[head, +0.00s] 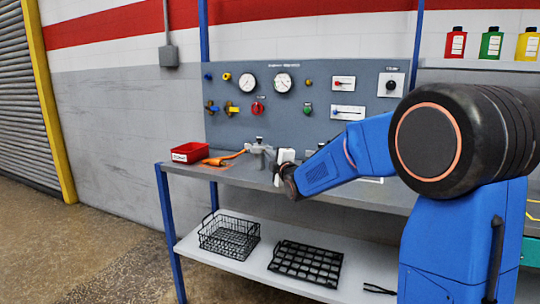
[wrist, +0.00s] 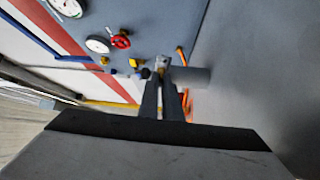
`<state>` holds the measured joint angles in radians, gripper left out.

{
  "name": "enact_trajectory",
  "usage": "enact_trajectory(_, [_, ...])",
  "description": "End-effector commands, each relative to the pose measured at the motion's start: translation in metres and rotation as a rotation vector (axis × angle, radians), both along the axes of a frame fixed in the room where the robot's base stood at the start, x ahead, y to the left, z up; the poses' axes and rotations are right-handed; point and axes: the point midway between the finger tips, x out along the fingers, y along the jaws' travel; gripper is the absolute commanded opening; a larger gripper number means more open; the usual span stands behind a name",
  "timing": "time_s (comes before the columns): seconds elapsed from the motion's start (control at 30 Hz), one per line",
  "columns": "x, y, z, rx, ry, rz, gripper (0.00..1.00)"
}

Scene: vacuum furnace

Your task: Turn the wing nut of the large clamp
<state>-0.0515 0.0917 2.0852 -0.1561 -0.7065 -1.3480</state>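The large clamp (head: 262,149) is a grey metal fitting with a dark knob-like top, on the bench at the end of an orange hose (head: 225,158). My gripper (head: 273,160) is right beside it, at its right side in the head view. In the wrist view two dark fingers of my gripper (wrist: 163,75) run close together, with a narrow gap, up to a small pale metal piece (wrist: 162,62), perhaps the wing nut. A grey cylinder (wrist: 190,77) lies just right of the fingertips. Whether the fingers press on the piece cannot be told.
A red bin (head: 190,152) stands left on the bench (head: 225,173). Behind is a grey panel (head: 300,75) with gauges, valves and knobs. Below, a shelf (head: 250,265) holds a wire basket (head: 229,236) and a black grid tray (head: 306,263). Coloured bottles (head: 491,43) stand upper right.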

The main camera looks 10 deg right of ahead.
Motion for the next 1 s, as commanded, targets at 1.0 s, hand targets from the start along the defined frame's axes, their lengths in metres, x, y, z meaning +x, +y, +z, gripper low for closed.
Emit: enact_trajectory(1.0, [-0.087,-0.014,-0.008,-0.001,0.001,-0.002,0.24])
